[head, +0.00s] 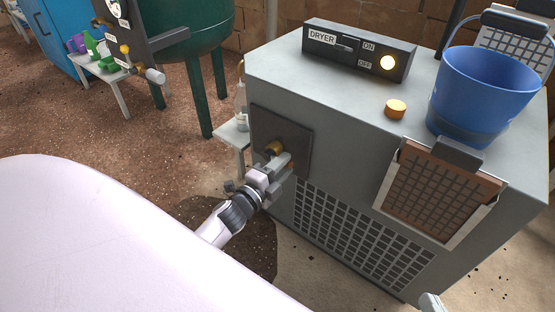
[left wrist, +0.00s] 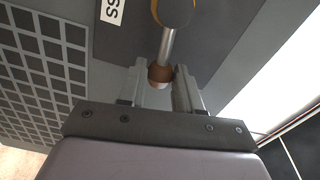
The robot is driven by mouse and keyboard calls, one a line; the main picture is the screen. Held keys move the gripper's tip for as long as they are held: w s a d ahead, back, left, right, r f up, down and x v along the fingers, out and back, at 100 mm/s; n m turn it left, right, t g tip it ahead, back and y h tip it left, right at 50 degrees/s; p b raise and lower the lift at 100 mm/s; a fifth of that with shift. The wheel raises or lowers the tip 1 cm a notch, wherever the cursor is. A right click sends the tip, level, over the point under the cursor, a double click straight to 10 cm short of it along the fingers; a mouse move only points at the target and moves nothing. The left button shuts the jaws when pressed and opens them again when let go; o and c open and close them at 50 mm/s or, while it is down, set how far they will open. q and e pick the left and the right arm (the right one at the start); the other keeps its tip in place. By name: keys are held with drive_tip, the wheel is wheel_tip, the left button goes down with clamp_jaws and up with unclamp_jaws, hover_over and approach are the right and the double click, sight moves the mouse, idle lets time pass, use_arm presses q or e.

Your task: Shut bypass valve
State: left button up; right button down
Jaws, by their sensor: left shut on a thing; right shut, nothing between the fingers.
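The bypass valve has a round brass body (head: 275,147) on a dark square plate (head: 298,133) on the side of the grey dryer. In the left wrist view its steel lever (left wrist: 167,46) runs from the dark-faced brass hub (left wrist: 174,12) to a brown end (left wrist: 160,74). My left gripper (head: 286,166) is shut on that lever end, which sits between its fingers (left wrist: 161,82). The label beside the valve is cut off and reads only "SS".
The dryer top (head: 335,95) carries a switch box (head: 340,45), an amber knob (head: 395,109) and a blue bucket (head: 482,90). A brown filter (head: 438,190) hangs on its side above a vent grille (head: 360,235). A dark wet patch (head: 215,210) lies beneath my left arm.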

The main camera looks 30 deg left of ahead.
use_arm(q)
drive_tip(key=shift+a+r+n+p, duration=0.15)
drive_tip(key=shift+r+n+p, duration=0.2)
drive_tip(key=shift+n, duration=0.25)
drive_tip(key=n+p, duration=0.1)
drive_tip(key=r+n+p, duration=0.1)
drive_tip(key=n, duration=0.1)
drive_tip(key=shift+a+r+p, duration=0.3)
drive_tip(key=shift+a+p, duration=0.05)
drive_tip(key=shift+p, duration=0.05)
